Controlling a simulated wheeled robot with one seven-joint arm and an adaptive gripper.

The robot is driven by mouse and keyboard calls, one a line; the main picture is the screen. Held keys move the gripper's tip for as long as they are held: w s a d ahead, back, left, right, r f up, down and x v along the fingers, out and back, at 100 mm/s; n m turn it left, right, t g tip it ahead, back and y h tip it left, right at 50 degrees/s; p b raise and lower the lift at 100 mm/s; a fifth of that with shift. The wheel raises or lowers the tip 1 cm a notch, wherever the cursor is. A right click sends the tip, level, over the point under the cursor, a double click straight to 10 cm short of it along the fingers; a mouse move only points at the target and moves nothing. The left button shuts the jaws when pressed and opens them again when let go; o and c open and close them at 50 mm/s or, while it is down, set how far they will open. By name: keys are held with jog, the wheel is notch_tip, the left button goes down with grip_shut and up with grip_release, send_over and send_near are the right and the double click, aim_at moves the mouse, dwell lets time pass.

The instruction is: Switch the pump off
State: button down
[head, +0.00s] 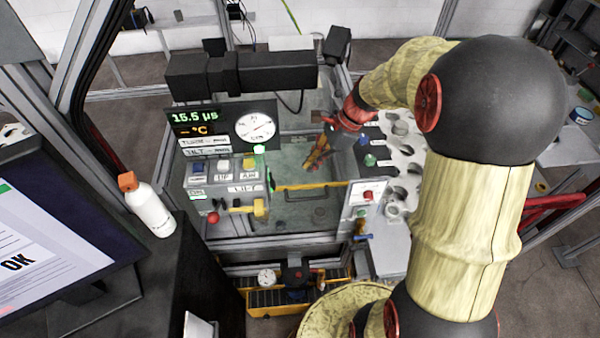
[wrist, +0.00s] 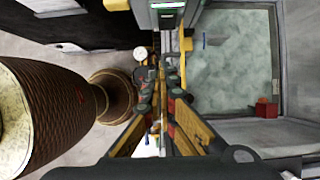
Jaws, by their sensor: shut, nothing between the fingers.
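The pump cannot be made out for certain. A black unit (head: 297,274) with a round white gauge (head: 266,277) sits low in the frame, under the bench. A small control box (head: 367,192) with a white meter, a red knob and a green button stands at the bench's right front. My gripper (head: 313,164) is shut and empty, above the bench and to the left of that box, apart from it. In the wrist view its yellow fingers (wrist: 160,88) point toward the gauge (wrist: 140,53) and dark parts below. No switch label is readable.
A left control panel (head: 226,180) carries several buttons, a red knob and a yellow handle. A white bottle (head: 149,207) and monitor (head: 50,235) stand left. A holed white rack (head: 403,150) is right.

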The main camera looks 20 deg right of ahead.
aim_at(272, 181)
jog(key=a+r+b+x, duration=0.1)
jog(key=a+x, duration=0.1)
jog(key=x, duration=1)
jog(key=shift+w+r, duration=0.2)
jog(key=shift+w, duration=0.2)
jog(key=shift+a, duration=0.15)
jog(key=shift+w+a+f+t+y+b, duration=0.1)
jog(key=shift+a+f+t+y+b, duration=0.4)
jog(key=shift+b, duration=0.55)
jog(key=shift+d+r, duration=0.1)
jog(key=shift+r, duration=0.2)
